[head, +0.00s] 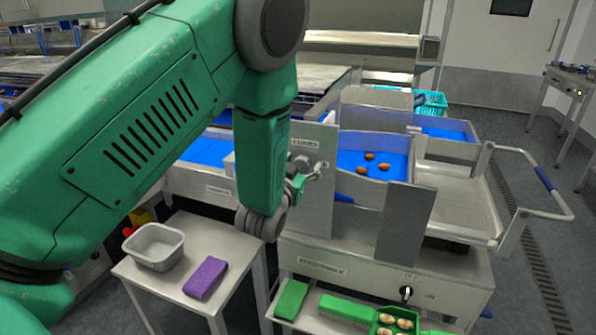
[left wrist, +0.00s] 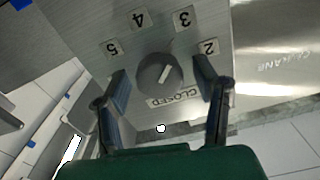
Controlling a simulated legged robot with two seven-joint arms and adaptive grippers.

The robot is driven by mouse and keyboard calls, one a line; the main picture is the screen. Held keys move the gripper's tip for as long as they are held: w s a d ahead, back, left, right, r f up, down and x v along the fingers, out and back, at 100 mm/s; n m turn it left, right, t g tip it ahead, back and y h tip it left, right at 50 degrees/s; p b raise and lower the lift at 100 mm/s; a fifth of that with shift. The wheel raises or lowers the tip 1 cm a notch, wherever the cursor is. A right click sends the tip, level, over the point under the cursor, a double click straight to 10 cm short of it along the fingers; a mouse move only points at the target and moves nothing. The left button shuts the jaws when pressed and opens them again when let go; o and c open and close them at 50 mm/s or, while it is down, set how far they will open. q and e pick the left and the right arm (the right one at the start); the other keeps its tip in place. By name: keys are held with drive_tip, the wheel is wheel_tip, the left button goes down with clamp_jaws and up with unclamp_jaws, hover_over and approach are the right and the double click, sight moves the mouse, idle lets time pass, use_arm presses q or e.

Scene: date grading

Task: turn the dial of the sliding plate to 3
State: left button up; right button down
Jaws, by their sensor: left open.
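The grey round dial (left wrist: 155,75) shows in the left wrist view on a metal plate (left wrist: 85,20), with labels 5, 4, 3 (left wrist: 184,18), 2 (left wrist: 208,47) and CLOSED (left wrist: 175,97) around it. Its pale pointer mark slants up and right, between 2 and 3 and nearer 3. My left gripper (left wrist: 161,66) is open, one finger on each side of the dial; I cannot tell whether they touch it. In the head view my left gripper (head: 308,179) is at the upright metal plate (head: 314,205); the dial cannot be made out there. My right gripper is not in view.
A side table (head: 185,221) holds a grey tub (head: 154,246) and a purple block (head: 205,277). Brown dates (head: 370,156) lie on the blue belt (head: 395,165) behind the plate. A pushcart handle (head: 548,180) stands right.

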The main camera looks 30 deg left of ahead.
use_arm(q)
drive_tip(key=v, duration=1.1)
drive_tip(key=shift+s+d, duration=0.2)
drive_tip(key=shift+s, duration=0.1)
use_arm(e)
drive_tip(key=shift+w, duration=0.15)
